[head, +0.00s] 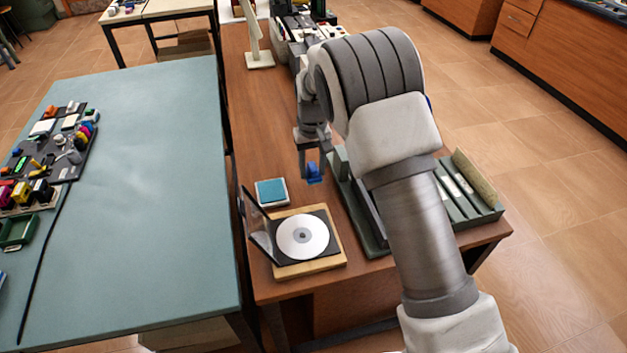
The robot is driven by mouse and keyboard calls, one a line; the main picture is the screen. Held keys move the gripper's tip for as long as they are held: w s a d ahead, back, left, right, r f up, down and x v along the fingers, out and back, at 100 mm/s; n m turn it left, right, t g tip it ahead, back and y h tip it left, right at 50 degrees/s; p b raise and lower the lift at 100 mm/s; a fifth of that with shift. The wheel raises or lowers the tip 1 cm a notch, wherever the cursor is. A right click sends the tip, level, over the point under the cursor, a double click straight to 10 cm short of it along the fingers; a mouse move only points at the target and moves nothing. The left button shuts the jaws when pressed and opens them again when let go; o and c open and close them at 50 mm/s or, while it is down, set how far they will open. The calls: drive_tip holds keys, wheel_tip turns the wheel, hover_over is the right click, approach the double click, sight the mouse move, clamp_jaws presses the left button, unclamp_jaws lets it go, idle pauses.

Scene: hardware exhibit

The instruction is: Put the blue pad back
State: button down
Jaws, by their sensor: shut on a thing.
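My gripper (312,152) points down over the brown table and is shut on a small blue thing (314,174). The blue thing shows just below the fingers. It is too small to tell its exact shape, or whether it is the blue pad. A flat teal-blue square pad (271,192) with a pale edge lies on the table, left of and below my gripper in the picture. My gripper is apart from this square. My arm covers part of the table to the right.
An open disc case (287,263) with a white disc (303,236) lies on a wooden board in front of the teal square. A dark green rack (376,244) with slots stands to the right, partly behind my arm. A blue-grey table (150,200) is at left.

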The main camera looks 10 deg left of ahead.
sight(313, 179)
drive_tip(key=shift+f, duration=2.05)
drive_tip(key=shift+f, duration=0.1)
drive_tip(key=shift+c, duration=1.7)
unclamp_jaws()
